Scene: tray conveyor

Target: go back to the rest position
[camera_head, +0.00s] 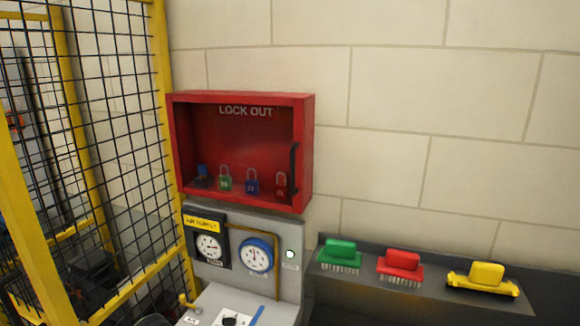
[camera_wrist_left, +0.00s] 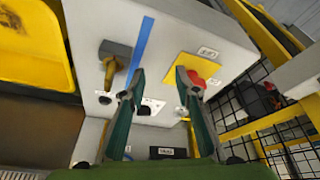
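My left gripper (camera_wrist_left: 159,82) shows in the left wrist view as two green fingers. They stand apart with nothing between them, so it is open and empty. Beyond the fingertips is a light grey panel box (camera_wrist_left: 185,30) with a blue strip (camera_wrist_left: 141,50), a yellow valve handle (camera_wrist_left: 109,73) and a red knob on a yellow plate (camera_wrist_left: 194,79). I cannot tell whether the fingers touch the panel. In the head view neither gripper can be made out clearly. My right gripper is in neither view.
A red lockout box (camera_head: 305,130) with several padlocks hangs on the wall above the gauge panel (camera_head: 290,225). Green (camera_head: 340,250), red (camera_head: 402,262) and yellow (camera_head: 487,275) brushes rest on a dark ledge at right. A yellow mesh fence (camera_head: 162,110) stands at left.

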